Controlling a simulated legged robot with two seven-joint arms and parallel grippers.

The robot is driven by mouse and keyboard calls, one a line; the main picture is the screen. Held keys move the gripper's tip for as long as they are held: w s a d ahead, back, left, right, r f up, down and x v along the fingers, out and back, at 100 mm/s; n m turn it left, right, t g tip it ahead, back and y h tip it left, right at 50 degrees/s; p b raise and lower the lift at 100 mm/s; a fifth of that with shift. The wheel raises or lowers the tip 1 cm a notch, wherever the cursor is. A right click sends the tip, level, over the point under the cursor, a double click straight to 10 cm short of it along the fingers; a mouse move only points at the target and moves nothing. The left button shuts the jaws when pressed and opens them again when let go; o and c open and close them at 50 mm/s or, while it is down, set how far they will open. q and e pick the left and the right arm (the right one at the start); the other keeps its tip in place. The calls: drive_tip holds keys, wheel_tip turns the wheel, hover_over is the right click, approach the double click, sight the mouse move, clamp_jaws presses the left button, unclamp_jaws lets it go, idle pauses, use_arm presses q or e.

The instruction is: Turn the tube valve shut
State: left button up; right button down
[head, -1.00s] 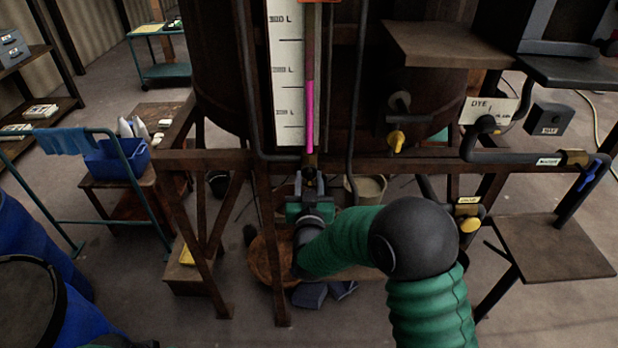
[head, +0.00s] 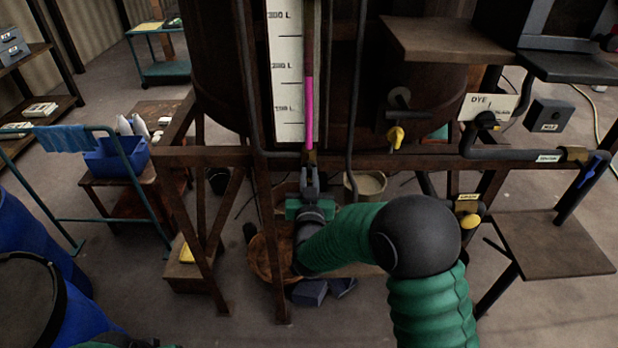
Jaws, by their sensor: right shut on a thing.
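The sight tube (head: 309,112) with its pink column runs down the front of the dark vat, beside a white litre scale (head: 286,85). The tube valve (head: 310,158), a small brassy fitting, is at the tube's foot, by the brown cross beam. My right gripper (head: 310,174) reaches up to it from below, on my green arm, and its fingers are shut on the valve's handle. The fingers hide most of the handle, so I cannot tell its angle. My left gripper is out of view.
Brown frame legs and the cross beam (head: 400,165) surround the valve. Dark pipes flank the tube. Yellow-handled taps (head: 396,137) and a blue-handled valve (head: 592,172) are to the right. A wooden basket (head: 268,262) stands below. Blue drums (head: 95,318) are at lower left.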

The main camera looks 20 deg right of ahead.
drive_tip(key=shift+f+m+b, duration=0.2)
drive_tip(key=shift+m+b, duration=0.3)
drive_tip(key=shift+b, duration=0.1)
drive_tip(key=m+b, duration=0.4)
drive_tip(key=b, duration=0.1)
drive_tip(key=m+b, duration=0.9)
drive_tip(key=b, duration=0.2)
drive_tip(key=shift+d+f+m, duration=0.15)
drive_tip(key=shift+f+m, duration=0.2)
drive_tip(key=shift+m, duration=0.05)
drive_tip(key=shift+m+b, duration=1.4)
drive_tip(key=shift+b, duration=0.15)
drive_tip(key=c, duration=1.7)
unclamp_jaws()
drive_tip(key=shift+c, duration=0.2)
drive_tip(key=o, duration=0.3)
drive_tip(key=shift+s+d+r, duration=0.1)
drive_tip(key=shift+r, duration=0.1)
